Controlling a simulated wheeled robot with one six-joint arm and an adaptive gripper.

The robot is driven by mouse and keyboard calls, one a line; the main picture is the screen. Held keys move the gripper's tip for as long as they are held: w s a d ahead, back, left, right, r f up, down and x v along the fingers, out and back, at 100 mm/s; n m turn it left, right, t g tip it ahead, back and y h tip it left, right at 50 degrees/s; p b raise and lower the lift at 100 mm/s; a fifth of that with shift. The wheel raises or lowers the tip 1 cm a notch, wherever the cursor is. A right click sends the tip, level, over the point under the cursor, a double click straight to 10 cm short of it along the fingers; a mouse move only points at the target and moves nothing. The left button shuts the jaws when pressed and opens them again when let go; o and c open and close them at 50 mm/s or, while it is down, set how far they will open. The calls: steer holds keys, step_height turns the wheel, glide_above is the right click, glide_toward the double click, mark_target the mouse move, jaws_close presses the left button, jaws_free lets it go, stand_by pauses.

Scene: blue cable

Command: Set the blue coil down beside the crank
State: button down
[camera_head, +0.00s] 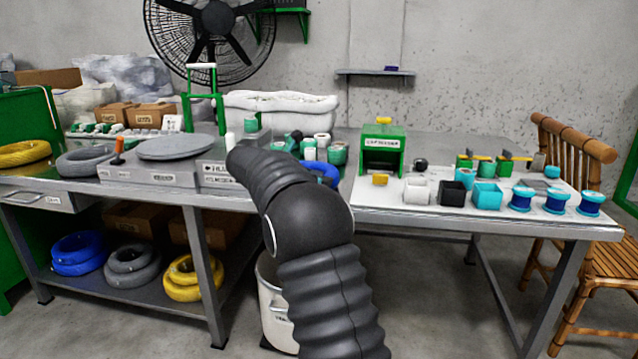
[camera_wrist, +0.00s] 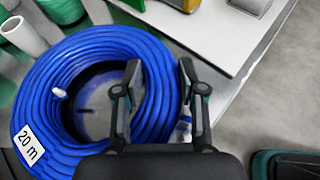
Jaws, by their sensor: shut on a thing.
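The blue coil (camera_wrist: 60,80), with a white "20 m" label, fills much of the wrist view. My gripper (camera_wrist: 159,72) has one finger in the coil's hole and the other outside, shut across the band of cable. In the head view a small part of the coil (camera_head: 324,168) shows right of my arm, over the middle of the bench; whether it touches the bench is unclear. My gripper is hidden behind my arm there. What looks like the crank, with an orange handle (camera_head: 118,148), stands left of the round grey plate (camera_head: 178,147), well left of the coil.
Grey (camera_head: 88,158) and yellow (camera_head: 24,153) coils lie on the bench's left end. Green and white spools (camera_head: 309,148) stand close behind the blue coil. A green dispenser (camera_head: 382,150) and blue spools (camera_head: 556,201) stand on the right board. More coils (camera_head: 78,253) lie on the lower shelf.

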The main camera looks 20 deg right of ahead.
steer(key=shift+f, duration=0.3)
steer(key=c, duration=0.7)
jaws_free()
steer(key=shift+o, duration=0.2)
steer(key=p+v, duration=0.1)
steer(key=v, duration=1.1)
steer(key=s+f+m+t+y, duration=0.1)
steer(key=s+m+y, duration=0.7)
steer(key=s, duration=1.4)
steer(key=s+a+f+m+t+y, duration=0.1)
steer(key=s+a+f+m, duration=0.3)
steer(key=s, duration=0.6)
steer(key=s+a+f+m+t+y, duration=0.1)
steer(key=s+a+f+m+y, duration=0.3)
steer(key=s, duration=0.6)
step_height(320, 180, down, 3)
steer(key=m, duration=0.3)
steer(key=shift+s+r+m, duration=0.25)
steer(key=shift+s+m, duration=0.1)
steer(key=shift+m, duration=0.05)
